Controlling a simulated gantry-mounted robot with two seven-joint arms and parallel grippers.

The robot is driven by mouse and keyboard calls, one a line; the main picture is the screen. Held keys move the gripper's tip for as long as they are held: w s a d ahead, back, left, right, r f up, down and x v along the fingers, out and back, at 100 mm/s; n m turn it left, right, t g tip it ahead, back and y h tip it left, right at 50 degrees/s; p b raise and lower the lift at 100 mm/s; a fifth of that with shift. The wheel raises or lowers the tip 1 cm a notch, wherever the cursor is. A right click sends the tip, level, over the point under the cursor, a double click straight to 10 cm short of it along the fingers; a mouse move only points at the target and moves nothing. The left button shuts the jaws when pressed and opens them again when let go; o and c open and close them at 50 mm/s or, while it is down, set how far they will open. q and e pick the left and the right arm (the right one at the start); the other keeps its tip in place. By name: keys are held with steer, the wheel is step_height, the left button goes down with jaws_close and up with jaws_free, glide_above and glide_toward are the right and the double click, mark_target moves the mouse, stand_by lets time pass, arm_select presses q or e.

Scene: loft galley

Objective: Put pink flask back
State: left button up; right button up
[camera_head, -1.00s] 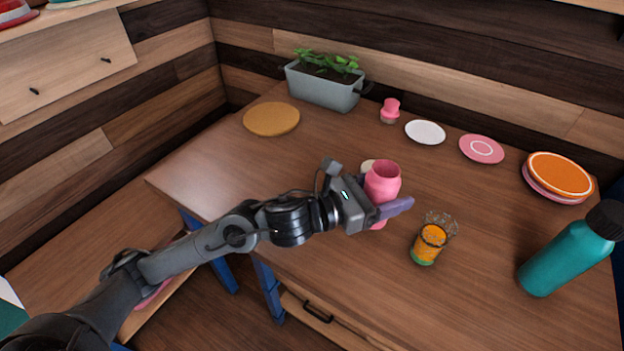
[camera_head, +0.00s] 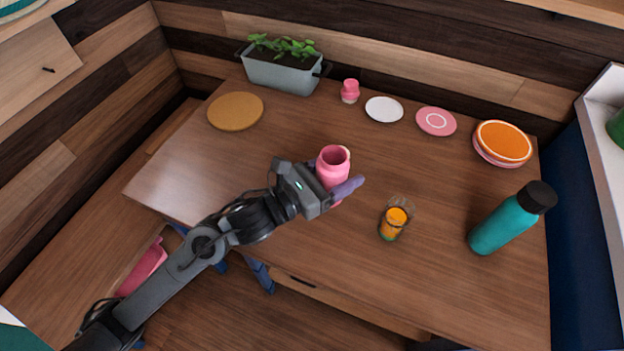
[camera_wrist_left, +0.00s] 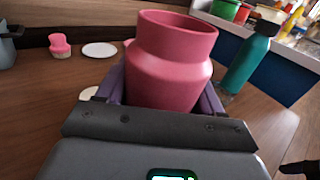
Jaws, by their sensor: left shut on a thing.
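The pink flask (camera_head: 333,165) is upright, open at the top, over the middle of the wooden table. My left gripper (camera_head: 338,188) is shut around its body, with a purple finger showing on its near side. In the left wrist view the flask (camera_wrist_left: 170,60) fills the space between the purple fingers, its wide mouth upward. Its base is hidden there, and I cannot tell whether it touches the table.
A glass with orange contents (camera_head: 394,217) and a teal bottle (camera_head: 504,222) stand right of the flask. At the back are a planter (camera_head: 280,75), a tan round mat (camera_head: 236,111), a small pink-topped item (camera_head: 350,91), a white plate (camera_head: 384,110), a pink plate (camera_head: 436,121) and stacked orange plates (camera_head: 502,142). The table's left part is clear.

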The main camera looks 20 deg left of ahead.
arm_select(q)
steer(key=a+f+b, duration=0.1)
steer(key=a+f, duration=0.1)
steer(key=w+a+f+b, duration=0.1)
steer(key=a+f, duration=0.1)
steer(key=a+f+b, duration=0.1)
steer(key=f, duration=0.2)
steer(key=shift+w+a, duration=0.4)
steer(key=shift+f, duration=0.3)
steer(key=shift+f+b, duration=0.2)
steer(key=shift+b, duration=0.1)
steer(key=o, duration=1.2)
steer(key=shift+r, duration=0.1)
